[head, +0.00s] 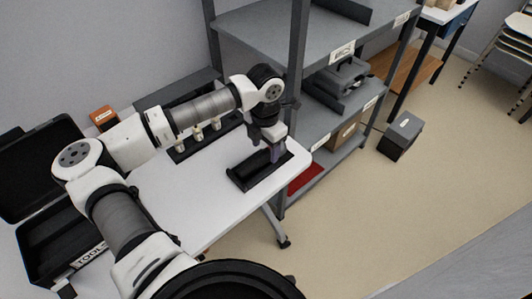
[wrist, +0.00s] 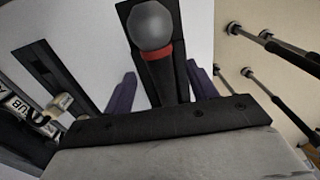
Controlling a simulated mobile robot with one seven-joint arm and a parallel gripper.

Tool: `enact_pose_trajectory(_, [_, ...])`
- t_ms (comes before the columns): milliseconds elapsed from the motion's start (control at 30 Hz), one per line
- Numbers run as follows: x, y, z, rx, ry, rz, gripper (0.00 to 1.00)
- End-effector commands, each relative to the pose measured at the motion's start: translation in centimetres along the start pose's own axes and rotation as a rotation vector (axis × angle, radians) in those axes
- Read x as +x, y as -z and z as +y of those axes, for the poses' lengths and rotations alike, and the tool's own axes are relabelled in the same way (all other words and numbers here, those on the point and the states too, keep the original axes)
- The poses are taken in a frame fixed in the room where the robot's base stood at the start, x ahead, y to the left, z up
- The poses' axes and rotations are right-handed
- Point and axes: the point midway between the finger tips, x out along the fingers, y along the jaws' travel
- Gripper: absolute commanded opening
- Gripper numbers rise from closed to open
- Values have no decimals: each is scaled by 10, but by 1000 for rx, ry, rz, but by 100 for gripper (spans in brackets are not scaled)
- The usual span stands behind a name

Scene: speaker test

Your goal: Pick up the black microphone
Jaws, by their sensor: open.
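The black microphone (wrist: 160,62) shows in the wrist view with a grey ball head, a red ring and a dark handle. It lies over a black tray (wrist: 124,10). My gripper (wrist: 161,78) is open, its purple fingers on either side of the handle, apart from it in the picture. The dark gripper base hides the handle's lower end. In the head view my gripper (head: 277,153) points down over the black tray (head: 244,175) near the white table's right end. I cannot make out the microphone clearly there.
The white table (head: 208,205) has free room in front of the tray. A rack (head: 169,149) with several small light pieces stands behind it. A grey shelf unit (head: 299,110) rises close on the right. An open black toolbox (head: 40,245) is at the left.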

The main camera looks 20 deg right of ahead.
Motion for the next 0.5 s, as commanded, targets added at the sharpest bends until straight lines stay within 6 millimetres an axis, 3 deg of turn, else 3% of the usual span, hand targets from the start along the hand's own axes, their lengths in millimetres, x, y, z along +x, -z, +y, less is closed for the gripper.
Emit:
enact_pose_trajectory(200, [26,1,0,-1,2,0,57])
enact_pose_trajectory(500, [30,1,0,-1,-1,-1,55])
